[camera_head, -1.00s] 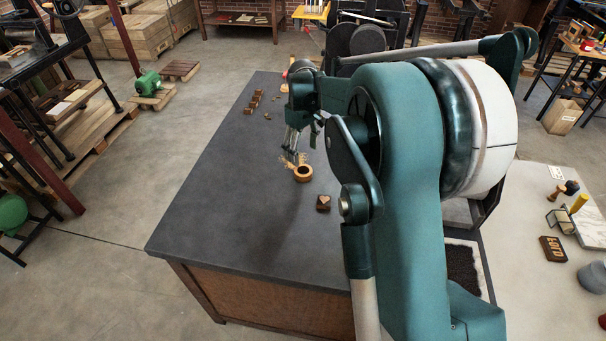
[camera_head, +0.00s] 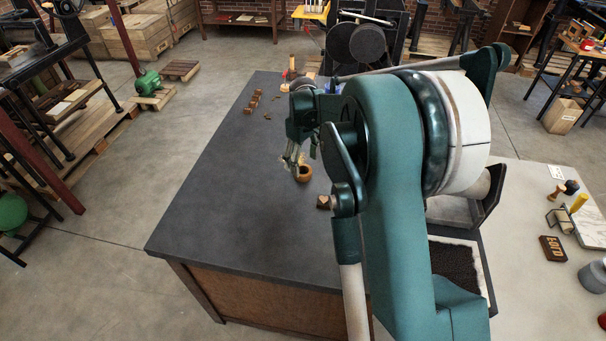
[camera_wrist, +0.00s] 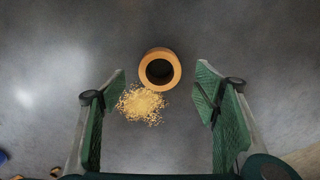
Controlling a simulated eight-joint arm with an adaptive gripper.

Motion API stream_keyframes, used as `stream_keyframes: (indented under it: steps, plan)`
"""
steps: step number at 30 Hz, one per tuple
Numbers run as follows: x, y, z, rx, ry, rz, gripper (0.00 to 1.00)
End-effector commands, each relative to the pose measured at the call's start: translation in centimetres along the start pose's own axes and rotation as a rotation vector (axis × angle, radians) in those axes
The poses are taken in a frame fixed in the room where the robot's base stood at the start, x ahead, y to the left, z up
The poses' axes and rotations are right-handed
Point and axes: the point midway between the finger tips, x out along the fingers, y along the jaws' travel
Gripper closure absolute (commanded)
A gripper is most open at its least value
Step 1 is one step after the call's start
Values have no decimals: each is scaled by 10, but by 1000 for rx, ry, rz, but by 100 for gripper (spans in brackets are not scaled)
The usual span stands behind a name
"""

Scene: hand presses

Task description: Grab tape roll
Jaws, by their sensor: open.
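The tape roll (camera_head: 305,174) is a tan ring with a dark hollow centre, lying flat on the dark table top (camera_head: 225,200). In the wrist view the tape roll (camera_wrist: 160,69) shows at the upper middle, just beyond the line between my fingertips. My gripper (camera_head: 292,165) is at the roll's left side in the head view. In the wrist view my gripper (camera_wrist: 160,78) is wide open and empty, with its green pads on either side and apart from the roll. Whether the fingertips are level with the roll is hard to tell.
A small pile of yellow shavings (camera_wrist: 142,103) lies beside the roll, close to the left finger. A brown block (camera_head: 323,202) sits nearer the table's front. Several small brown blocks (camera_head: 252,104) stand toward the back. The table's left side is clear.

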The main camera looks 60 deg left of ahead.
Motion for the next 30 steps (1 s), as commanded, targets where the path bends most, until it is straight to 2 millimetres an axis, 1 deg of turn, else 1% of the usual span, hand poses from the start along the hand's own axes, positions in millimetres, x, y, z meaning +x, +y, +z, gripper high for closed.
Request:
stream_keyframes:
  steps: [11,14,24,30]
  plan:
    - [3,0,0,0,0,0,39]
    - [10,0,0,0,0,0,39]
    - [46,0,-1,0,0,0,39]
    - [52,0,-1,0,0,0,39]
